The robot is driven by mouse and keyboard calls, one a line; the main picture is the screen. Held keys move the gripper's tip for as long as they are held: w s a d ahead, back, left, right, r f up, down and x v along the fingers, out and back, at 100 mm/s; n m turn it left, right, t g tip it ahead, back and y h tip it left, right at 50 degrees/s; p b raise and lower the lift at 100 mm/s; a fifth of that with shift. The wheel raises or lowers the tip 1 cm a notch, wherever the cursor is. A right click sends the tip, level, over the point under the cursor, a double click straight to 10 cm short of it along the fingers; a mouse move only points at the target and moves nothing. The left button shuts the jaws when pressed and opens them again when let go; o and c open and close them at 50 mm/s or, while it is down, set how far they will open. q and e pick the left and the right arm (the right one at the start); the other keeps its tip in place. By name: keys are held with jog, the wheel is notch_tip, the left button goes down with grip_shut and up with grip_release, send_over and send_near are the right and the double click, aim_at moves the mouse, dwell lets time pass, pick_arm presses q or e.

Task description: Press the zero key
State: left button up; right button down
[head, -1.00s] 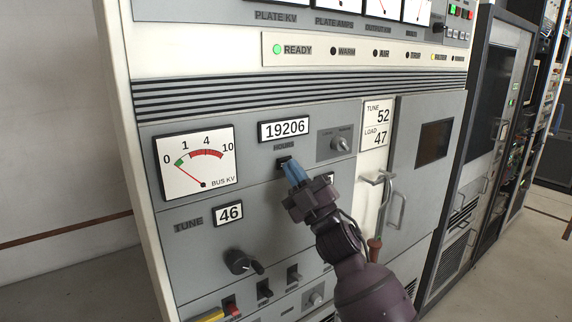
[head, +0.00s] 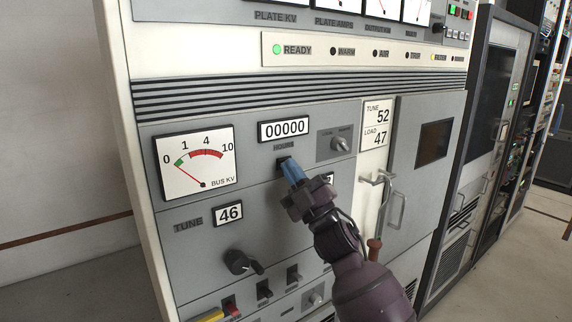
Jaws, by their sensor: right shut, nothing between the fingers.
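The zero key (head: 283,162) is a small dark key on the grey panel, just below the HOURS label. My left gripper is not in view.
A BUS KV meter (head: 196,162) is left of the key. A rotary knob (head: 341,143) sits to its upper right. The TUNE knob (head: 239,262) and several small switches are below. A door handle (head: 396,207) stands out at right.

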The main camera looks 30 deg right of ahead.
dwell(0.6)
jog(key=shift+s, duration=0.15)
jog(key=shift+s+d, duration=0.1)
jog(key=shift+s, duration=0.45)
jog(key=s+p, duration=0.1)
jog(key=s, duration=0.4)
jog(key=shift+d+p, duration=0.15)
jog(key=shift+p, duration=0.15)
dwell(0.4)
